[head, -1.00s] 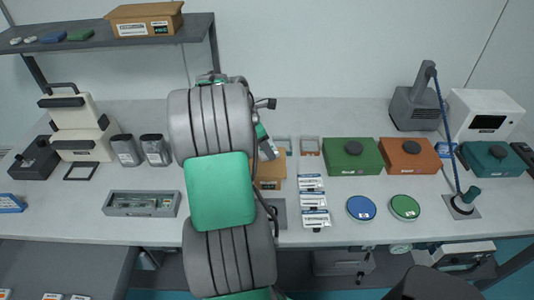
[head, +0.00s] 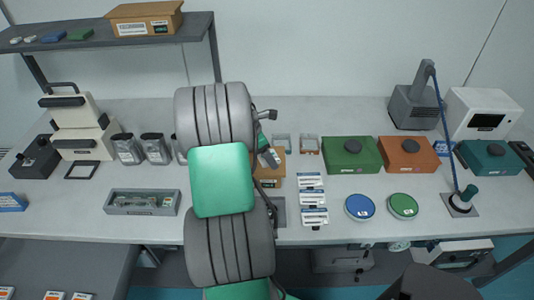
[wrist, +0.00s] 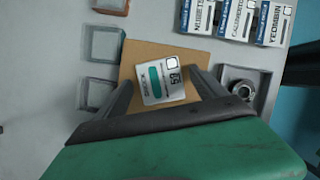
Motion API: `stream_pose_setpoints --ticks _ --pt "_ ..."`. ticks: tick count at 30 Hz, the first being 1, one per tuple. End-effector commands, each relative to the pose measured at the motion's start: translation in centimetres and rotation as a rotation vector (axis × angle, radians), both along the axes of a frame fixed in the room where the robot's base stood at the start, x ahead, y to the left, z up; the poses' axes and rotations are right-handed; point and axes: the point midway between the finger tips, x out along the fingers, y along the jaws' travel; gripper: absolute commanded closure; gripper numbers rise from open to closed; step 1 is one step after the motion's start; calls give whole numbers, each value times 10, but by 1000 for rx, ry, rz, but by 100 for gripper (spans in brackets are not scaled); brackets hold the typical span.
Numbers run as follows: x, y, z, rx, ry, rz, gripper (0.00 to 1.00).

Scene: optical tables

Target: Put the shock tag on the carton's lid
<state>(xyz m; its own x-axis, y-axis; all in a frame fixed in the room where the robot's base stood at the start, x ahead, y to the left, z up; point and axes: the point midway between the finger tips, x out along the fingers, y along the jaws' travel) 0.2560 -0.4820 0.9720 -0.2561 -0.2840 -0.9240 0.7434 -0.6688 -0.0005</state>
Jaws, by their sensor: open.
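The shock tag (wrist: 163,80), a white label-like piece with a teal bar and dark print, appears to lie flat on the tan carton's lid (wrist: 148,49), turned a little from the lid's edges. My gripper (wrist: 163,90) is open, one finger on each side of the tag, with a visible gap to each. The finger tips are over the lid; whether they touch it I cannot tell. In the head view the carton (head: 272,183) is partly hidden by my arm, and the tag cannot be made out clearly.
Several printed packets (head: 312,198) lie right of the carton. Small square frames (wrist: 102,43) sit beside it, and a grey fixture (wrist: 243,88) stands on its other side. Green (head: 351,154) and orange (head: 406,154) boxes and two round discs stand farther right.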

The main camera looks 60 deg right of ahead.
Motion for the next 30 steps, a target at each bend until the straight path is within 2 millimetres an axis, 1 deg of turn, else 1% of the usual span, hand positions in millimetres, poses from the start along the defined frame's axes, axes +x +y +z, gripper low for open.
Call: stream_pose_setpoints --ticks 4,7,8,11,15,18,21,26,28,29,30 --pt "0 0 3 -1 -2 0 19" --pt "4 3 13 -2 -3 2 19" --pt "5 4 18 -3 -2 2 19" --pt "12 11 41 -4 -3 2 19" --pt "22 22 76 -4 -4 2 19" --pt "27 28 96 -2 -3 2 19" --pt "30 32 109 0 0 1 19" --pt "33 36 115 -2 -5 -1 19" --pt "43 47 120 -18 -34 -14 19" --pt "51 55 124 -30 -55 -25 19" --pt "65 71 129 -48 -98 -46 19"
